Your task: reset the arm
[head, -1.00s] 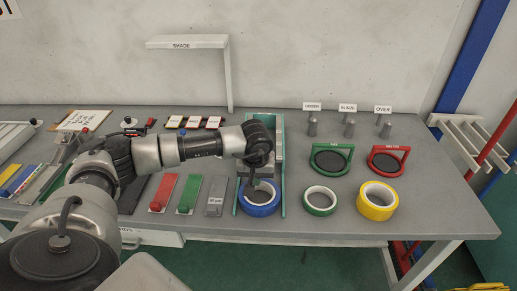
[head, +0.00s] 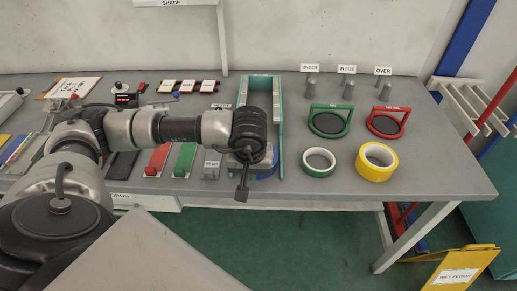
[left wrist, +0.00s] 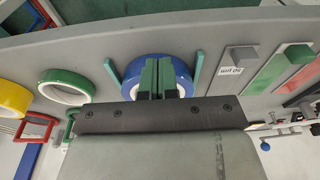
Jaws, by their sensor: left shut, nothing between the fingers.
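My left arm reaches across the bench in the head view. Its wrist and gripper (head: 250,160) are over the front of the teal frame (head: 279,110), covering most of the blue tape roll (head: 268,166). In the left wrist view the green fingers (left wrist: 161,66) are shut together with nothing between them. They overlap the blue tape roll (left wrist: 181,68) in that picture; I cannot tell how far above it they are. My right gripper is not in view.
Right of the arm are a green tape roll (head: 318,162), a yellow tape roll (head: 376,161), and green (head: 331,120) and red (head: 387,121) ring stands. Red (head: 157,159) and green (head: 185,159) blocks lie left. A wet floor sign (head: 455,270) stands off the bench's front right.

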